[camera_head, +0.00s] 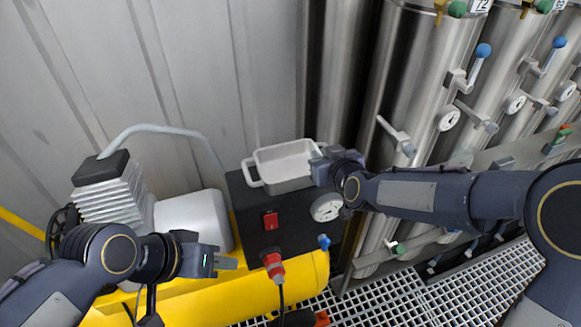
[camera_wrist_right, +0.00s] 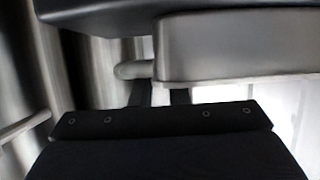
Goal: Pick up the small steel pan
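The small steel pan (camera_head: 284,165) is a shallow, rectangular, light metal pan with a loop handle at each end. It sits level at the top of a black control box. My right gripper (camera_head: 325,168) is at the pan's right end, over its right handle. In the right wrist view the pan's side wall (camera_wrist_right: 235,48) fills the upper right, with a rounded handle part (camera_wrist_right: 133,70) close to my gripper. Whether the fingers are closed on the handle is hidden. My left gripper (camera_head: 225,262) is below and left of the pan, in front of the box, holding nothing visible.
The black control box (camera_head: 262,250) has a red switch, a gauge and a red plug. It stands by a yellow tank (camera_head: 250,290) and a finned compressor (camera_head: 108,195). Steel vessels (camera_head: 425,70) with blue-tipped valve levers stand at the right. A corrugated wall is behind.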

